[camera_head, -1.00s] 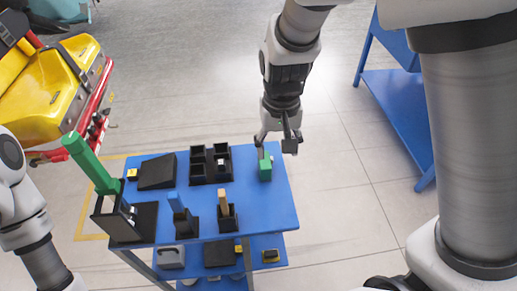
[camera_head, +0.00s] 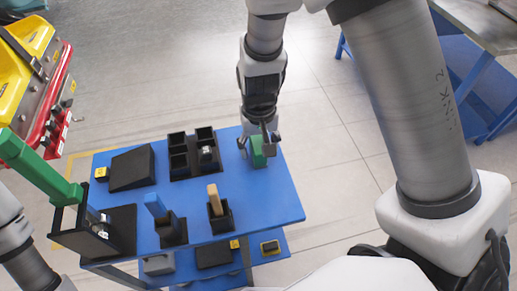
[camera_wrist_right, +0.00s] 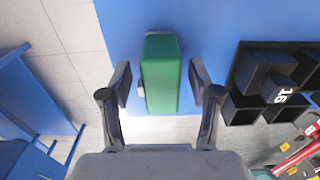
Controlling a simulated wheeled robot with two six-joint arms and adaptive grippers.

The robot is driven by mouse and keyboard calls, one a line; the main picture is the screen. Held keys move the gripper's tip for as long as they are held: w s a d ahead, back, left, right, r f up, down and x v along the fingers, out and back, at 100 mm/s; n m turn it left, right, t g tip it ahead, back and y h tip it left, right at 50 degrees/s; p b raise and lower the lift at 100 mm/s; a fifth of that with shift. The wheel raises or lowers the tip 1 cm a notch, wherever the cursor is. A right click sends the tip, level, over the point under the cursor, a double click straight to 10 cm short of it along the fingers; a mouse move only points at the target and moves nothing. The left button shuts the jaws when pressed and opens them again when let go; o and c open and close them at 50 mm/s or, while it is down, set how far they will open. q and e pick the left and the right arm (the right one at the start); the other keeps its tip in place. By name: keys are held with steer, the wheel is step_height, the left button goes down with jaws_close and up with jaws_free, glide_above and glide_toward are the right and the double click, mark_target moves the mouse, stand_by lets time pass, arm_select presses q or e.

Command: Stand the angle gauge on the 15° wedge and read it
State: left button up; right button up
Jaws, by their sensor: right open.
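A green block (camera_head: 259,155), perhaps the angle gauge, stands near the far right of the blue table top. No dial or reading on it can be made out. My right gripper (camera_head: 258,146) is open, with one finger on each side of the block. In the right wrist view the green block (camera_wrist_right: 160,74) lies between the spread fingers (camera_wrist_right: 160,88), with a gap on both sides. A black sloped wedge (camera_head: 131,168) lies at the table's far left; its angle marking cannot be read. My left gripper is out of view; only part of that arm shows at the left edge.
A black compartment box (camera_head: 180,160) sits between wedge and green block; a "16" label shows in the wrist view. A small yellow block (camera_head: 101,174) lies beside the wedge. Two black holders (camera_head: 221,221) and a tall green bar (camera_head: 38,168) stand nearer. The table's right front is clear.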

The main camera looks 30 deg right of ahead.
mark_target(258, 142)
steer(key=shift+w+f, duration=0.2)
steer(key=shift+f, duration=0.05)
steer(key=shift+s+r, duration=0.1)
steer(key=shift+s, duration=0.05)
jaws_close()
step_height(258, 142, up, 10)
steer(key=shift+f+p, duration=0.1)
steer(key=shift+p, duration=0.3)
